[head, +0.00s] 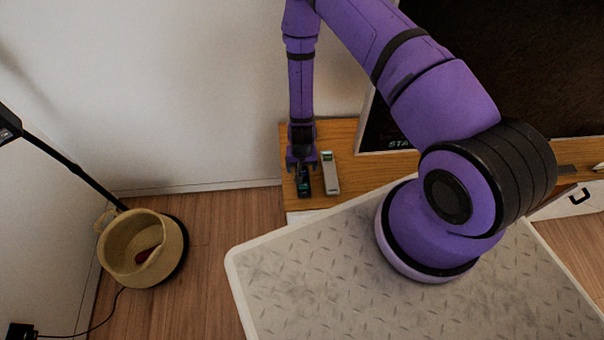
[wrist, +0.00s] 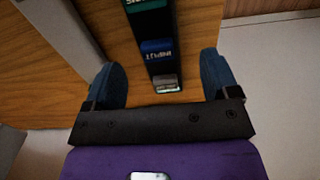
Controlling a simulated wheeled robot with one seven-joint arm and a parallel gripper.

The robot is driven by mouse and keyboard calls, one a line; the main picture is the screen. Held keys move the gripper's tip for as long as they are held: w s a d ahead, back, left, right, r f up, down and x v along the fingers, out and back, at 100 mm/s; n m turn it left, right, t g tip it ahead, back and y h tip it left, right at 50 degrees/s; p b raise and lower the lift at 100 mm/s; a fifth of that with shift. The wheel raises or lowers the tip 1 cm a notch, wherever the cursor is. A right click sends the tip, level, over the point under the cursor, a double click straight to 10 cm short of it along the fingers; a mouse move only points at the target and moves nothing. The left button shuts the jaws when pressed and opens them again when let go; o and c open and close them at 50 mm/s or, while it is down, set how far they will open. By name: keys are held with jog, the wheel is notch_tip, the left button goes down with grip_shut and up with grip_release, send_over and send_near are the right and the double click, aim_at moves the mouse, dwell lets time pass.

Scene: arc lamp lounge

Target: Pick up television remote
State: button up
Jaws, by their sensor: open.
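My gripper (head: 302,164) is over the left end of the wooden console, pointing down with its fingers apart. A slim dark remote (head: 304,183) with teal markings lies on the console right below it. In the wrist view the dark remote (wrist: 158,50) shows teal, blue and grey labelled patches. It runs between the two blue fingertips of my gripper (wrist: 162,76), with a gap on each side. A light grey bar-shaped device (head: 330,174) with a green top lies just right of it. I cannot tell for certain which is the television remote; the dark one looks like it.
The wooden console (head: 350,178) carries a dark television screen (head: 510,60) at its back. The floor between basket and console is clear.

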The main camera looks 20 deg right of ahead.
aim_at(302, 172)
jog(key=shift+w+d+f, duration=0.15)
jog(key=shift+f, duration=2.05)
jog(key=c, duration=1.1)
